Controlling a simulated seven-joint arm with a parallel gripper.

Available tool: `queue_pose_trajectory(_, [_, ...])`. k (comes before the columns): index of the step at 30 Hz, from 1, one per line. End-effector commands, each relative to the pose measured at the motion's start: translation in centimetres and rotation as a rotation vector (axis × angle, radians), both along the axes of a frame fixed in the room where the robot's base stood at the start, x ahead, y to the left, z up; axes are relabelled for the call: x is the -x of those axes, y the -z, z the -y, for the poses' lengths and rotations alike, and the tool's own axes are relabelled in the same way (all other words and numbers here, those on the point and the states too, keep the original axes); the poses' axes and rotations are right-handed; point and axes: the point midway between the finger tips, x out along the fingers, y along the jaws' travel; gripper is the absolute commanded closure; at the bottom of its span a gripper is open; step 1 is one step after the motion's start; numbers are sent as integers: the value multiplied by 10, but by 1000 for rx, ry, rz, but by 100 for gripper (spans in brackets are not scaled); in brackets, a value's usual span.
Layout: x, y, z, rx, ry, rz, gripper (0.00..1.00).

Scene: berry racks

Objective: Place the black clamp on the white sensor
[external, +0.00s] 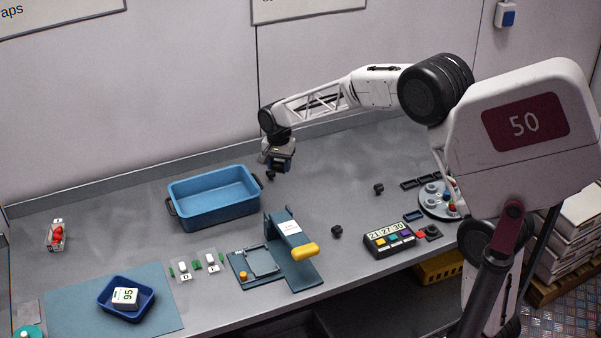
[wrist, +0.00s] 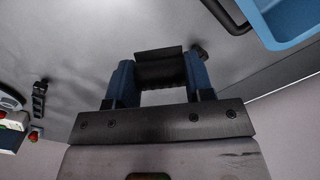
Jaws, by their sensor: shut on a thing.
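My gripper (external: 279,166) is raised above the bench, behind and to the right of the blue bin. In the wrist view, its blue fingers (wrist: 160,80) are shut on a black piece (wrist: 159,66), which looks like the black clamp. Other small black clamp-like pieces stand on the bench, one at the middle (external: 337,231) and one farther back (external: 378,188).
A blue bin (external: 213,198) stands at mid-bench. A blue-grey fixture with a yellow handle (external: 305,250) stands in front. A blue tray holds a white "95" device (external: 125,298) on a mat. A button box (external: 390,240) and round disc (external: 437,199) are at right.

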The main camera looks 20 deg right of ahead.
Motion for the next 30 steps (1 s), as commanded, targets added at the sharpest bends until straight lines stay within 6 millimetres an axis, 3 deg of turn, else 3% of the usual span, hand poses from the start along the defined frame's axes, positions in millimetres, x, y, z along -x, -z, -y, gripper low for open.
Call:
queue_pose_trajectory(3, [12,0,-33,0,-41,0,74])
queue_pose_trajectory(17, [68,0,-148,1,-190,-1,74])
queue_pose_trajectory(30, [137,0,-249,0,-333,0,74])
